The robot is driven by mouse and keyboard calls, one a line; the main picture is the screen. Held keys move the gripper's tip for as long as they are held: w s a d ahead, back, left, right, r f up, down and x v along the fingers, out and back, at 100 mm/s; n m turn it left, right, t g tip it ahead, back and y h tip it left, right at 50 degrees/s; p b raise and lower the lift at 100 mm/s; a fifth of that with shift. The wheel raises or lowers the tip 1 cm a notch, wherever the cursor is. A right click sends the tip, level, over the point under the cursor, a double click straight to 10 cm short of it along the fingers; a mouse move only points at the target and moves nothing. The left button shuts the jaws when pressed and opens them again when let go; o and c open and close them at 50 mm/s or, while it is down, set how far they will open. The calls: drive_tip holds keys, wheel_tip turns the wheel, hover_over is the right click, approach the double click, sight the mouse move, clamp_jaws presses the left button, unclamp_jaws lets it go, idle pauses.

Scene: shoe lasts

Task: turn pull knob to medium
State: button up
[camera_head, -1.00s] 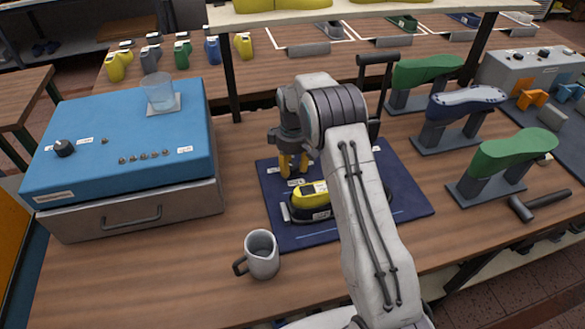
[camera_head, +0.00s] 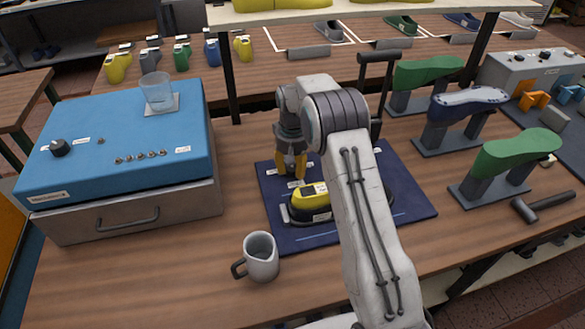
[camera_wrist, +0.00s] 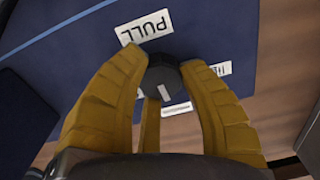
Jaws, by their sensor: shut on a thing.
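The pull knob (camera_wrist: 165,78) is a dark, faceted knob with a light pointer mark, beside a white label reading PULL (camera_wrist: 146,27) in the wrist view. My gripper (camera_head: 292,170) reaches down over the back left of the dark blue panel (camera_head: 410,205) in the head view. In the wrist view its yellow fingers (camera_wrist: 162,82) are shut on the knob from its sides. Other small white labels (camera_wrist: 222,69) lie around the knob, partly covered by the fingers.
A yellow shoe last (camera_head: 310,197) lies in a dark holder on the panel, close to my gripper. A grey mug (camera_head: 260,257) stands in front. A blue control box (camera_head: 120,115) is at left. Green and blue lasts on stands (camera_head: 455,115) are at right.

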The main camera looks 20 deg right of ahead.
sight(292, 167)
drive_tip(key=shift+f, duration=0.1)
idle(0.5)
drive_tip(key=o, duration=1.2)
drive_tip(key=shift+r, duration=6.05)
